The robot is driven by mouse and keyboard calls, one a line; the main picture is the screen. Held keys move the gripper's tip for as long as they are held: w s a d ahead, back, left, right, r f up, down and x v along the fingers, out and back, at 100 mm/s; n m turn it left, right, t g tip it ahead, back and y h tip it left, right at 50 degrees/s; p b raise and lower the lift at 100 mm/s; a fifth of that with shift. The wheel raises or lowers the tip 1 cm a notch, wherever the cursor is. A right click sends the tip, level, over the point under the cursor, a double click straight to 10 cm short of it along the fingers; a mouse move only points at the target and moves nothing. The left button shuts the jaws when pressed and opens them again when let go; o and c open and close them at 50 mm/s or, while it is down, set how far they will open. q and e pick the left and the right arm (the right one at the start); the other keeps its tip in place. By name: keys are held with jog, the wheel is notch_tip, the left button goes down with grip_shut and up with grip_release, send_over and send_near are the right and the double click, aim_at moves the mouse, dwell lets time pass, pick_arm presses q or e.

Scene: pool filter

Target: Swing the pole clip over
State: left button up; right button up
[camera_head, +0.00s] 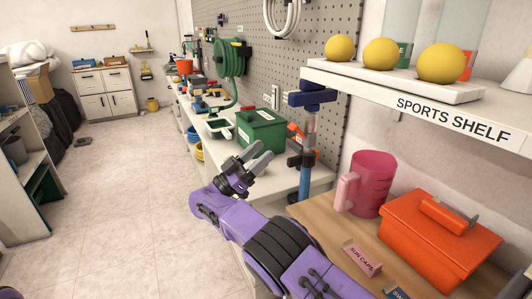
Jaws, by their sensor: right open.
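A pole (306,180) with a blue lower part and a paler upper part stands upright in front of the pegboard, topped by a dark blue head (312,97). A dark clip or collar (301,160) sits around its middle, and an orange-red piece (297,136) shows just above it on the left. I cannot tell how the clip is turned. My right gripper (260,157) is open and empty, left of the pole at about the clip's height in the picture. It appears apart from the pole. My left gripper is out of view.
A green box (261,130) sits on the workbench behind my gripper. At right, a pink jug (372,184) and an orange cooler (438,240) stand on a wooden top. A sports shelf (430,104) with yellow balls overhangs them.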

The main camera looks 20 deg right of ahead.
jog(key=r+m+g+y+b, duration=0.1)
jog(key=r+m+y+b, duration=0.1)
jog(key=m, duration=0.1)
jog(key=m+y+b, duration=0.2)
jog(key=m+y, duration=0.3)
jog(key=m, duration=2.7)
send_near(290, 128)
jog(key=shift+t, duration=0.4)
jog(key=d+b, duration=0.1)
jog(key=d, duration=0.9)
jog(key=shift+w+d, duration=0.15)
jog(key=shift+d, duration=0.1)
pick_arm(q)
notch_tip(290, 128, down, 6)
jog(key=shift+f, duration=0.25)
